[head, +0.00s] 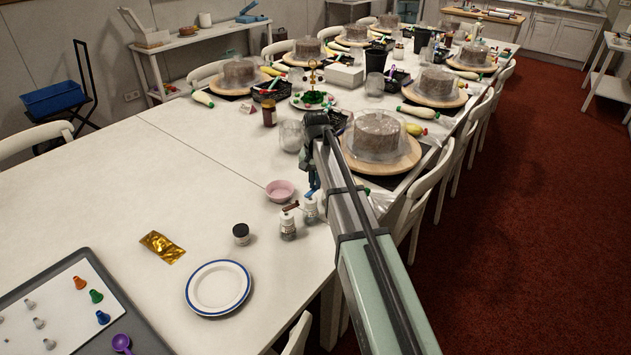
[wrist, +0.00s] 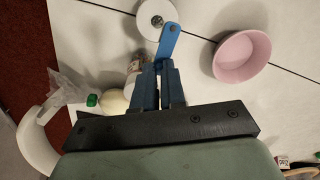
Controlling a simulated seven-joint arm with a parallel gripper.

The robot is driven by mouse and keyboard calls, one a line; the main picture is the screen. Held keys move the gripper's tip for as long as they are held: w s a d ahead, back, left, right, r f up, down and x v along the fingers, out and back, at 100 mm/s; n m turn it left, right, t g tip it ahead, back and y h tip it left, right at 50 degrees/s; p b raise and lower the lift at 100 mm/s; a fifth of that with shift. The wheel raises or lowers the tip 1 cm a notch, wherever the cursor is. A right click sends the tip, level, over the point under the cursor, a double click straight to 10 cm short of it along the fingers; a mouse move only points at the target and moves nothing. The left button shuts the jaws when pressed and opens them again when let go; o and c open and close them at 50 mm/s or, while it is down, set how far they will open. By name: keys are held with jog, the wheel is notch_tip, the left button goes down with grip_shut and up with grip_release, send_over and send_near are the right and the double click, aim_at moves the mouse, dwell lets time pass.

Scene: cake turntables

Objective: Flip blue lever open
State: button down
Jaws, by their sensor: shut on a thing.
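The blue lever (wrist: 168,42) is a flat, bright blue strip with a small hole near its rounded end. It sticks out from between the fingers of my gripper (wrist: 158,82), which are shut on it. In the head view my gripper (head: 312,188) reaches down over a small clear bottle (head: 311,210) near the table's right edge. The lever's joint and the bottle's top are largely hidden by the fingers. A second similar bottle (head: 288,228) with a brownish top piece (head: 291,206) stands just left and nearer.
A pink bowl (head: 280,191) stands close by; it also shows in the wrist view (wrist: 242,56). A dark-lidded jar (head: 241,234), gold packet (head: 162,247) and blue-rimmed plate (head: 218,287) lie nearer. A covered cake on a wooden turntable (head: 410,160) is behind to the right.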

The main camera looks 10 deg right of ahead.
jog(key=shift+w+a+n, duration=0.15)
jog(key=shift+a+n, duration=0.05)
jog(key=shift+n, duration=0.3)
jog(key=c, duration=1.2)
grip_release()
jog(key=shift+r, duration=0.1)
notch_tip(320, 180, up, 14)
jog(key=shift+d+f, duration=0.1)
jog(key=shift+f, duration=0.1)
jog(key=shift+d, duration=0.1)
